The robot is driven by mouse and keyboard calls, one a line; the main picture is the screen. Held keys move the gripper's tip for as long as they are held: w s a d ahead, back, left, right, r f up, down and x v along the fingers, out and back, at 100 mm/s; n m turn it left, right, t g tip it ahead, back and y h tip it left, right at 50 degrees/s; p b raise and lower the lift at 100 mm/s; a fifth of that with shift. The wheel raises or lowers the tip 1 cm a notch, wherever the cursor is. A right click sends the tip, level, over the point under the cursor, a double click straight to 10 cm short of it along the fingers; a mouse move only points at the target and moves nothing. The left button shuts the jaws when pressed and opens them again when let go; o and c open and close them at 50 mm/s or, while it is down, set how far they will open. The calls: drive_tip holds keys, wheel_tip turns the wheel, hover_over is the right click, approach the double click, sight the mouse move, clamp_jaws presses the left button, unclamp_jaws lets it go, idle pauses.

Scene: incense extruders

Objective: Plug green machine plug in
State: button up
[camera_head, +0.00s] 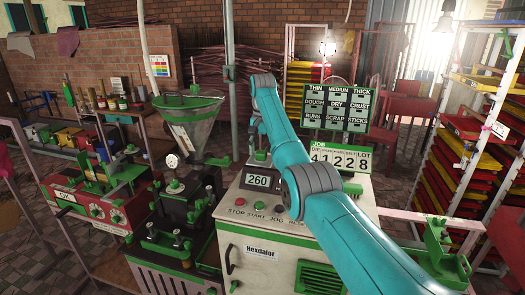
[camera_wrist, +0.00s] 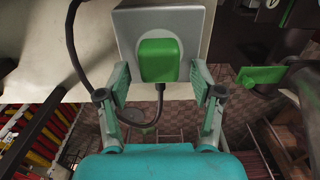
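The green plug (camera_wrist: 159,60) is in the wrist view, upright in front of a grey square socket plate (camera_wrist: 196,18). It looks to be against the plate, but I cannot tell how deep its prongs sit. A dark cable (camera_wrist: 82,70) loops from under the plug up to the left. My gripper (camera_wrist: 160,76) is open, with one finger on each side of the plug and a visible gap to each. In the head view, my arm reaches over the cream machine (camera_head: 265,250) with the 260 display; the plug and socket are hidden there.
A green-topped funnel (camera_head: 190,125) stands left of my arm. A sign board (camera_head: 338,108) stands right of it. A rack of red and yellow trays (camera_head: 470,150) is at the right. In the wrist view, a green lever (camera_wrist: 262,75) is right of the plate.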

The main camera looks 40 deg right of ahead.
wheel_tip(320, 180, up, 12)
idle(0.7)
idle(0.6)
